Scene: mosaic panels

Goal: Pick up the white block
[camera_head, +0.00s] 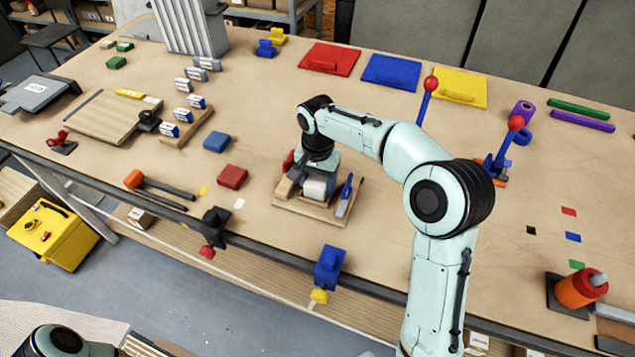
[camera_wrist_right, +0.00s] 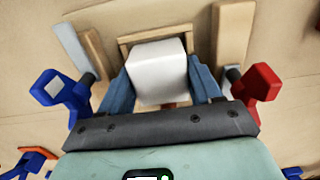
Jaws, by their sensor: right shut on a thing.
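The white block (camera_head: 315,188) is at a small wooden fixture (camera_head: 310,212) near the front edge of the workbench. My right gripper (camera_head: 320,170) points down over it. In the right wrist view the white block (camera_wrist_right: 158,72) sits between the two blue-grey fingers of my right gripper (camera_wrist_right: 160,85), which is shut on it. A wooden frame (camera_wrist_right: 150,38) lies behind the block. I cannot tell whether the block is clear of the fixture. My left gripper is not in view.
A blue-handled clamp (camera_wrist_right: 62,95) and a red-handled clamp (camera_wrist_right: 255,85) stand close on either side of the gripper. A red block (camera_head: 232,177) and a blue block (camera_head: 217,141) lie to the left. The bench right of the fixture is partly hidden by my arm.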

